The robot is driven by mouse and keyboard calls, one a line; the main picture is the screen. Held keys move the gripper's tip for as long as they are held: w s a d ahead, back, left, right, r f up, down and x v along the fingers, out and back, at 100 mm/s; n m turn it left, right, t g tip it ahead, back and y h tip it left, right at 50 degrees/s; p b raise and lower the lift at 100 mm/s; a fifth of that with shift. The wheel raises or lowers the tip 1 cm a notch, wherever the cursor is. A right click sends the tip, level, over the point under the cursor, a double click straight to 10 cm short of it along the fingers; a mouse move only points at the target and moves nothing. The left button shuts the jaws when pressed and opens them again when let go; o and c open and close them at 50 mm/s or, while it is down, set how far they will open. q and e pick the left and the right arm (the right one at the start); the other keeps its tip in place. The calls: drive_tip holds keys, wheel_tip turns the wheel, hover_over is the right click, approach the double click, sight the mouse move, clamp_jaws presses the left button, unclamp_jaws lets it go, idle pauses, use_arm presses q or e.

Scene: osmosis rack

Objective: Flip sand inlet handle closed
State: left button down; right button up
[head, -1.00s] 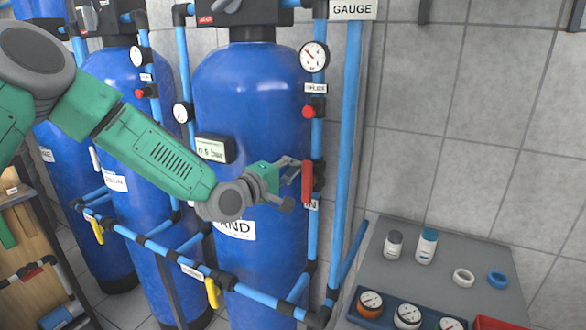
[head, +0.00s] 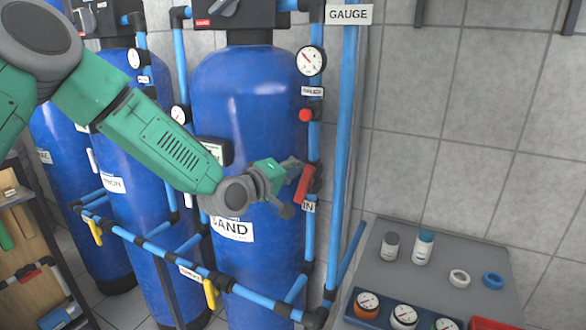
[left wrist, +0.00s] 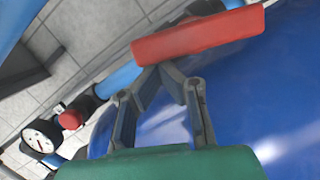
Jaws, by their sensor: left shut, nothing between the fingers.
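The red sand inlet handle (head: 304,185) sits on the blue pipe beside the sand tank, just above the "IN" label (head: 308,207). It is tilted, its lower end leaning left. My left gripper (head: 293,178) is at the handle's left side, shut with nothing between its fingers. In the left wrist view the handle (left wrist: 198,33) lies across the fingertips (left wrist: 160,70), which look to be against it; firm contact cannot be told. The blue sand tank (head: 245,110) with its "SAND" label (head: 232,229) stands behind the gripper. My right gripper is out of view.
A gauge (head: 311,61) and red knob (head: 306,115) are on the pipe above the handle. A thick vertical pipe (head: 345,120) stands just right. A grey table (head: 455,260) with bottles, rings and gauges is at lower right. Yellow handles (head: 211,293) hang on the lower pipe.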

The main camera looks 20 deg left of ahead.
sight(311, 171)
use_arm(q)
drive_tip(key=d+m, duration=0.2)
drive_tip(key=m, duration=0.1)
drive_tip(key=shift+s+r+g+y, duration=0.1)
drive_tip(key=shift+r+g+y, duration=0.05)
drive_tip(key=shift+g+y, duration=0.2)
drive_tip(key=m, duration=0.1)
drive_tip(key=d+m, duration=0.1)
drive_tip(key=m+y, duration=0.1)
drive_tip(key=shift+s+d+f, duration=0.1)
drive_tip(key=shift+d+f, duration=0.1)
drive_tip(key=shift+f, duration=0.05)
drive_tip(key=d+m+y, duration=0.1)
drive_tip(key=m, duration=0.1)
drive_tip(key=f+m, duration=0.1)
drive_tip(key=m, duration=0.1)
drive_tip(key=shift+d+f+y, duration=0.1)
drive_tip(key=shift+d+y, duration=0.25)
drive_tip(key=shift+d, duration=0.05)
drive_tip(key=shift+d+f, duration=0.2)
drive_tip(key=shift+b, duration=0.3)
drive_tip(key=shift+s+f, duration=0.1)
drive_tip(key=shift+s, duration=0.05)
